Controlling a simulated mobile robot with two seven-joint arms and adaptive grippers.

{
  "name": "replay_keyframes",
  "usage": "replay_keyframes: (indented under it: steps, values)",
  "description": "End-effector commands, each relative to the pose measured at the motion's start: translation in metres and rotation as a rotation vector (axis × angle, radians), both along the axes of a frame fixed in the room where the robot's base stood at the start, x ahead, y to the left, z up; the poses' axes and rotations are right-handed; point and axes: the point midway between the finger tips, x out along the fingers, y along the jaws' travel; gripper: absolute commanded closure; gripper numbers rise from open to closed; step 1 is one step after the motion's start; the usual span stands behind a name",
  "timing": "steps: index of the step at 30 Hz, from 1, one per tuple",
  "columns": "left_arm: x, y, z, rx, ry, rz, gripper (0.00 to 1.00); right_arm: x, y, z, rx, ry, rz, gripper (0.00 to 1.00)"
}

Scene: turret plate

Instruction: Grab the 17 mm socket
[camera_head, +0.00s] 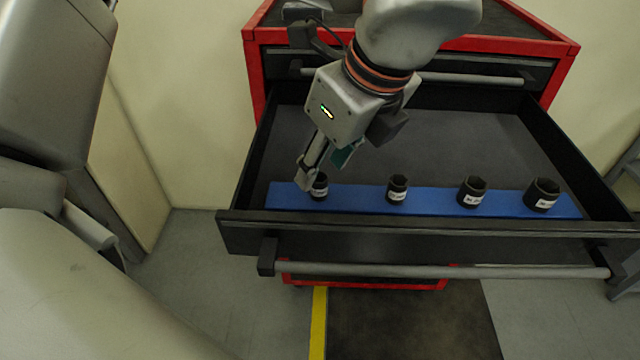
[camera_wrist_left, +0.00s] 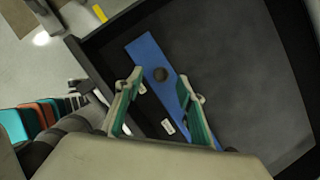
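Several black sockets with white labels stand in a row on a blue strip (camera_head: 430,202) in the open drawer. The label text is too small to read, so I cannot tell which is the 17 mm one. My left gripper (camera_head: 326,170) is open, with its fingertips beside and above the leftmost socket (camera_head: 319,187). The others are a second socket (camera_head: 397,188), a third (camera_head: 472,191) and the rightmost (camera_head: 542,194). In the left wrist view, the green-padded fingers (camera_wrist_left: 160,88) are apart, and a dark round socket (camera_wrist_left: 160,74) shows between their tips. My right gripper is not in view.
The drawer's front wall (camera_head: 400,238) and its long handle (camera_head: 430,270) lie on the near side of the strip. The red and black cabinet (camera_head: 254,75) stands behind. The drawer floor behind the strip is bare.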

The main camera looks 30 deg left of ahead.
Motion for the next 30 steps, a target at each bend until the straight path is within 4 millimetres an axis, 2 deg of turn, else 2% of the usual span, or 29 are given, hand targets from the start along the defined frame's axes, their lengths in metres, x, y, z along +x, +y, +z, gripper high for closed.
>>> replay_keyframes:
  steps: [9,16,17,18,21,30]
  values:
    - [0.006,0.014,-0.039,0.0,0.003,0.001,0.61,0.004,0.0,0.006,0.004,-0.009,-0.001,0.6]
    - [0.007,0.014,-0.042,-0.001,0.001,-0.001,0.61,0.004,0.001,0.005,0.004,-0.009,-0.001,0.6]
    - [0.007,0.014,-0.042,-0.001,0.001,-0.001,0.66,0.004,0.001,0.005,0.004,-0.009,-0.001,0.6]
    - [0.007,0.014,-0.042,-0.001,0.001,-0.001,0.77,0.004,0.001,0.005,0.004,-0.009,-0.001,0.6]
    - [0.006,0.014,-0.042,-0.001,0.002,-0.001,1.0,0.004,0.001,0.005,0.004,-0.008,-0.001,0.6]
    - [0.007,0.014,-0.041,0.0,0.0,-0.001,1.0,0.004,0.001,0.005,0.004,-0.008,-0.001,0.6]
